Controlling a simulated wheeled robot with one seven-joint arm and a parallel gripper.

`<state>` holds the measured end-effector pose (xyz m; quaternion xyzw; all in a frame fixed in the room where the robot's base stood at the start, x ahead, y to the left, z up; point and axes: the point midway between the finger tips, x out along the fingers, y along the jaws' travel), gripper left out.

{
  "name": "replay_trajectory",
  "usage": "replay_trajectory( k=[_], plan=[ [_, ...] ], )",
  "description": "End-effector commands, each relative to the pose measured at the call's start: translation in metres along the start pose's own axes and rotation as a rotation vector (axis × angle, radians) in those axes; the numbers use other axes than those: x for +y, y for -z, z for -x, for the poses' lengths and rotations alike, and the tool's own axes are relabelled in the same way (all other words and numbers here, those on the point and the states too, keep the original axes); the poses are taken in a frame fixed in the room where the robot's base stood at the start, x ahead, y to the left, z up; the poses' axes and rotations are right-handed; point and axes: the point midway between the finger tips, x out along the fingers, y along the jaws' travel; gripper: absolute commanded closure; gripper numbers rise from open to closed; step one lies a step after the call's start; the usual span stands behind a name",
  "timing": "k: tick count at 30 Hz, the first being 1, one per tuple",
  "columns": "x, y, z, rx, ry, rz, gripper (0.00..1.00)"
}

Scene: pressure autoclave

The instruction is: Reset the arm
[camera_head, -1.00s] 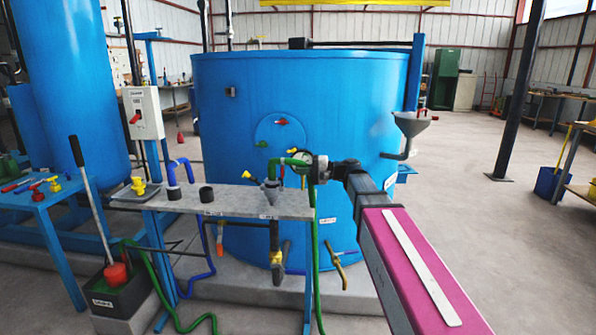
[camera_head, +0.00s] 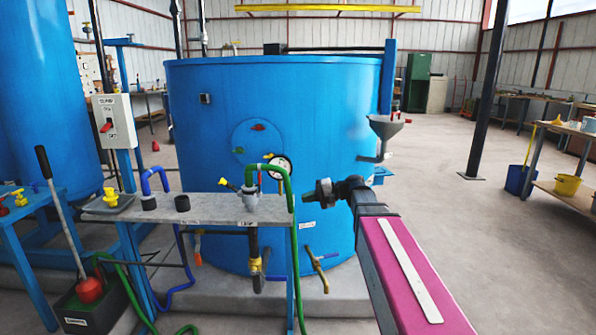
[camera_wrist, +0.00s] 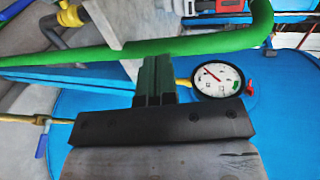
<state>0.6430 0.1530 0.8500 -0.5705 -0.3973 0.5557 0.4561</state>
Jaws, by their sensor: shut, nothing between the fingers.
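My arm (camera_head: 408,265), magenta with a white strip, reaches in from the lower right in the head view. My gripper (camera_head: 312,193) is at its end, right of the grey bench and in front of the blue tank (camera_head: 325,100). In the wrist view my gripper (camera_wrist: 155,65) shows its dark fingers together with nothing between them. The fingers appear over the green hose (camera_wrist: 120,52) in that view; I cannot tell the distance. A pressure gauge (camera_wrist: 217,80) is right of the fingers, and also shows in the head view (camera_head: 282,165).
The grey bench (camera_head: 215,209) holds valves and the arched green hose (camera_head: 285,180). A grey funnel (camera_head: 385,128) is on the tank's right side. A switch box (camera_head: 113,121) and a lever pump (camera_head: 88,290) stand left. The floor at right is open up to a black post (camera_head: 490,90).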

Motion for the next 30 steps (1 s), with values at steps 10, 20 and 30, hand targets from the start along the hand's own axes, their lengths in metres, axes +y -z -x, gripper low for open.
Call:
replay_trajectory(
  k=[10,20,30],
  plan=[
    [0.18,-0.067,0.007,0.045,-0.611,-0.031,1.0],
    [0.294,-0.131,0.062,0.007,-1.149,0.05,1.0],
    [0.316,-0.144,0.083,-0.017,-1.3,0.095,1.0]
  ],
)
